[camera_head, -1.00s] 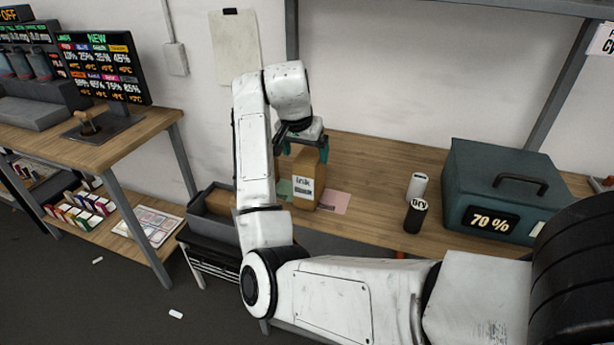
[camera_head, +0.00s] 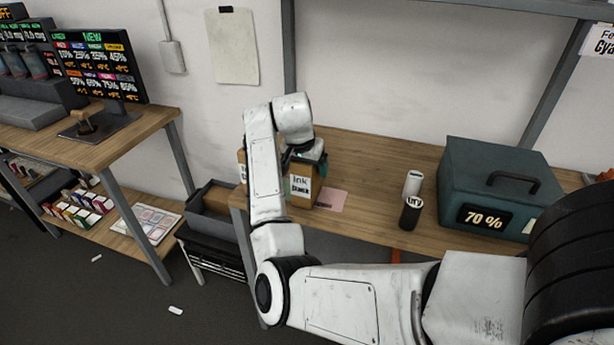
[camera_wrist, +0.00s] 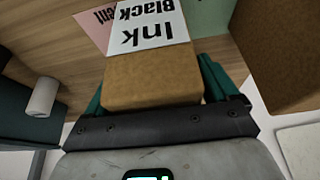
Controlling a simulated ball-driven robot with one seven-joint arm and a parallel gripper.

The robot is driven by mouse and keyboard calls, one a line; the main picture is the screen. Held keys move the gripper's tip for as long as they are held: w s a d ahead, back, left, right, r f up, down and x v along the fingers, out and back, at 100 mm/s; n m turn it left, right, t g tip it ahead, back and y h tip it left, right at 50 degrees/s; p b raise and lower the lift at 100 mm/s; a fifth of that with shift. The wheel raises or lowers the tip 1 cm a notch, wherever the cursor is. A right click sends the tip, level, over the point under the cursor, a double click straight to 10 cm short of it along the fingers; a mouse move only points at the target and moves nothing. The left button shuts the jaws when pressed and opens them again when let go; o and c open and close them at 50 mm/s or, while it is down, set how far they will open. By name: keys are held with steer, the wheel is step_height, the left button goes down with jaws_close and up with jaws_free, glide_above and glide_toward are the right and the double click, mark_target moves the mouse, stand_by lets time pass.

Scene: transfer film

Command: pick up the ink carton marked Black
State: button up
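The brown ink carton marked Black (camera_head: 300,188) stands upright on the wooden table in the head view, its white label facing me. In the wrist view its label (camera_wrist: 148,25) reads "Ink Black" upside down. My gripper (camera_head: 309,163) is over the top of this carton. In the wrist view the teal fingers of my gripper (camera_wrist: 158,88) are spread on either side of the carton, open, with the carton's top between them. The left finger looks very close to its side; contact cannot be told.
Another brown carton (camera_head: 242,168) stands left, partly behind my arm; a brown carton (camera_wrist: 280,50) is close at right in the wrist view. A pink card (camera_head: 331,199), white canister (camera_head: 413,183), black canister (camera_head: 410,214) and teal case (camera_head: 490,190) are to the right.

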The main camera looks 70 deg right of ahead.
steer(key=c, duration=1.4)
steer(key=shift+r, duration=0.1)
